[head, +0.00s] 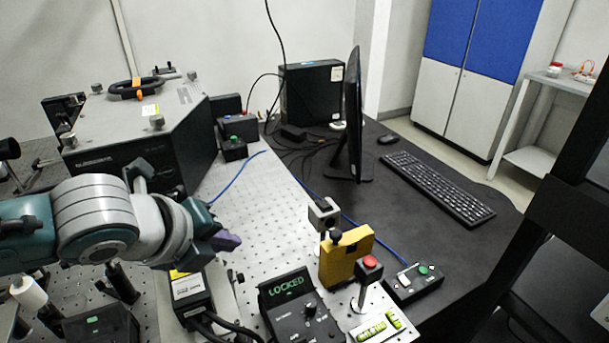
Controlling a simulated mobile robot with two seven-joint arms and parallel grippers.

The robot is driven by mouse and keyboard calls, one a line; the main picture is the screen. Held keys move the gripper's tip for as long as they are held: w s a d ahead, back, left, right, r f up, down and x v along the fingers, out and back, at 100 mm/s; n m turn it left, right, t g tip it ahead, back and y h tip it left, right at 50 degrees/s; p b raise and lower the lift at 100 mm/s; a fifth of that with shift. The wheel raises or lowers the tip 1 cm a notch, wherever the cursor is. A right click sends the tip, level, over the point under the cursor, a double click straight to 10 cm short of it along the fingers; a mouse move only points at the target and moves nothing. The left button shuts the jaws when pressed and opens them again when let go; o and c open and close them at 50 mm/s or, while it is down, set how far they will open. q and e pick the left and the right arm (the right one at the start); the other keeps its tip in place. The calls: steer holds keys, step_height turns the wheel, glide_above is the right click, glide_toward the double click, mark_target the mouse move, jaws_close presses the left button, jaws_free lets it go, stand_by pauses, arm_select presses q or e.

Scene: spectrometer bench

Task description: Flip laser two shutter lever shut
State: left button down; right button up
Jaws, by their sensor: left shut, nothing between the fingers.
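My left gripper (226,239) comes in from the left, above the perforated optical bench (262,215). Its purple-grey fingertips are shut with nothing between them. Just below it is a dark box with a white and yellow label (190,287), with black cables at its front; the gripper hides part of its top. A small knob on a post (238,278) stands at the right side of this box. I cannot make out which part is the laser two shutter lever or how it stands. My right gripper is not in view.
A black controller reading LOCKED (288,290), a yellow block (345,255) and a red button on a post (370,263) stand at the front right. A large spectrometer housing (135,130) stands behind my arm. A monitor (353,115) and keyboard (437,187) are farther right.

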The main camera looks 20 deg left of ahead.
arm_select(q)
steer(key=shift+s+a+r+t+h, duration=0.15)
steer(key=shift+r+t+h, duration=0.1)
steer(key=shift+t+h, duration=0.25)
steer(key=t+h+b, duration=0.1)
steer(key=t+b, duration=0.1)
steer(key=s+a+n+t+h+b, duration=0.1)
steer(key=t+b, duration=0.1)
steer(key=r+n+t+h+b, duration=0.1)
steer(key=b, duration=0.2)
steer(key=shift+s+a+t, duration=0.25)
steer(key=shift+s+t, duration=0.1)
steer(key=shift+t, duration=0.05)
steer(key=shift+s+r+b, duration=0.1)
steer(key=shift+b, duration=0.35)
steer(key=shift+s+a+n+t+b, duration=0.25)
steer(key=shift+a+n+t+b, duration=0.05)
steer(key=shift+b, duration=0.5)
steer(key=shift+s+a+r+n+t+h+b, duration=0.2)
steer(key=shift+n+t+h+b, duration=0.15)
steer(key=shift+t+b, duration=0.25)
steer(key=shift+r, duration=0.25)
steer(key=v, duration=1)
steer(key=shift+f, duration=0.2)
